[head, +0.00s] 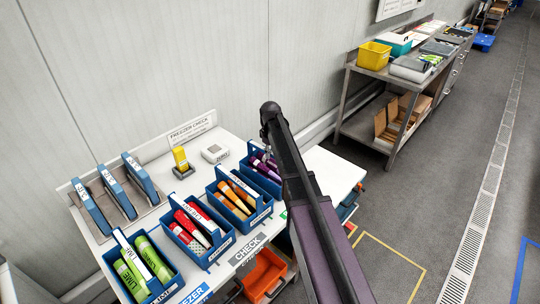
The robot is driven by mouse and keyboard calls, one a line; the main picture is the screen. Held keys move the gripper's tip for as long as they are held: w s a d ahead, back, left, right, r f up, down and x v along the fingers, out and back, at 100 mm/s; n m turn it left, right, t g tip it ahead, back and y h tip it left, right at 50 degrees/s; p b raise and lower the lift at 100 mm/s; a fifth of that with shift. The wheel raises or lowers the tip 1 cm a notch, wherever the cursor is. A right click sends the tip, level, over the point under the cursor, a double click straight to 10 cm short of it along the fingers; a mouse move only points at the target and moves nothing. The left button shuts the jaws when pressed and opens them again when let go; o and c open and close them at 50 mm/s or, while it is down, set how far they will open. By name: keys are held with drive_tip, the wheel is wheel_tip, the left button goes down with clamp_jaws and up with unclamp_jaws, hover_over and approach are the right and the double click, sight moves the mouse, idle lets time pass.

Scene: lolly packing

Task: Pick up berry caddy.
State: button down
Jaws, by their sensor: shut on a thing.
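The berry caddy (262,185) is a blue open box with purple lollies in it, at the right end of a row of caddies on the white table. My gripper (267,142) is over this caddy, at the end of my dark arm, and is shut on it. My arm hides the fingertips, the handle's label and the caddy's right part. I cannot tell whether the caddy is lifted off the table.
The orange caddy (225,211) stands close at its left, then the cherry caddy (183,240) and lime caddy (165,290). Behind are a yellow scanner-like item (181,158), a white device (215,153) and a rack (130,208). The table's right end (335,172) is clear.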

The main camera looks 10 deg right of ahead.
drive_tip(key=shift+r+p, duration=4.7)
drive_tip(key=shift+r, duration=0.25)
